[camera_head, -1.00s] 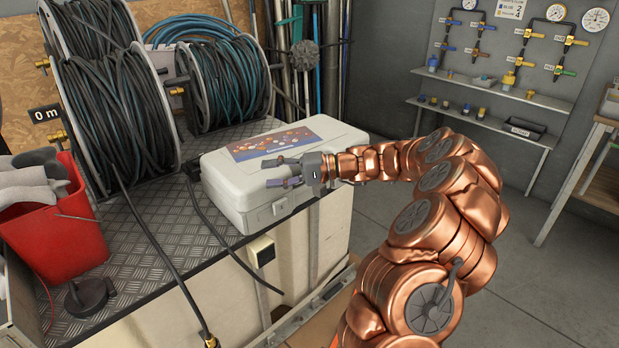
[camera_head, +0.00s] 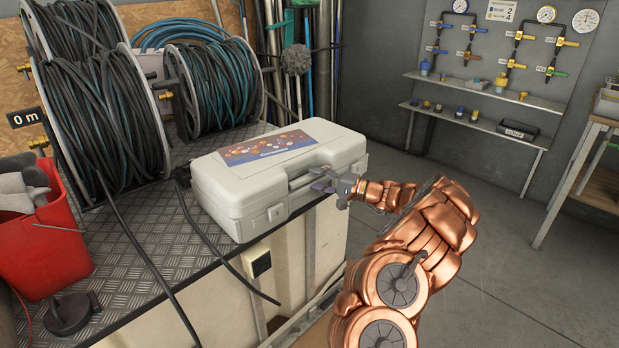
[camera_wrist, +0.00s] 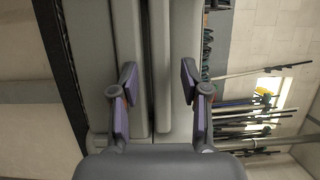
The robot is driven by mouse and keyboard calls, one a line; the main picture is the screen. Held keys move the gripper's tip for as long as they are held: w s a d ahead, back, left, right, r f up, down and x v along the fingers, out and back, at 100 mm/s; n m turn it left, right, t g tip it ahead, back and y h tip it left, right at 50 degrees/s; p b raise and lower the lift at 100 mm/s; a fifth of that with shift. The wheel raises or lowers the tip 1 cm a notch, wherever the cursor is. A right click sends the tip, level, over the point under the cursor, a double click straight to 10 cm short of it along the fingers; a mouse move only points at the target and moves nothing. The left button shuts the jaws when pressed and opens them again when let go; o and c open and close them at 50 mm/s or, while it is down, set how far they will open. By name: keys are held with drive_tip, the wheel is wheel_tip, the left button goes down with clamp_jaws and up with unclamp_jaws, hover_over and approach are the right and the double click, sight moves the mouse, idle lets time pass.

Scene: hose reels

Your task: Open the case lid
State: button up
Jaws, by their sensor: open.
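A light grey plastic case (camera_head: 237,187) with a printed label on its lid (camera_head: 265,148) lies flat and closed on the metal bench top. Its handle and latches are on the front side. My gripper (camera_head: 318,180) is at the front side of the case, near the handle, with its fingers pointing at it. In the wrist view my gripper (camera_wrist: 157,88) is open, its purple-padded fingers apart on either side of a grey bar-like part of the case (camera_wrist: 162,65). I cannot tell whether the fingers touch the case.
Hose reels (camera_head: 98,95) stand behind and left of the case. A red bucket (camera_head: 45,240) and a dark round piece (camera_head: 72,312) sit at the left. A black hose (camera_head: 150,235) runs over the bench edge. Open floor lies to the right, before a wall shelf (camera_head: 480,122).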

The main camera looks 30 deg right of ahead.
drive_tip(key=shift+x, duration=1.35)
clamp_jaws()
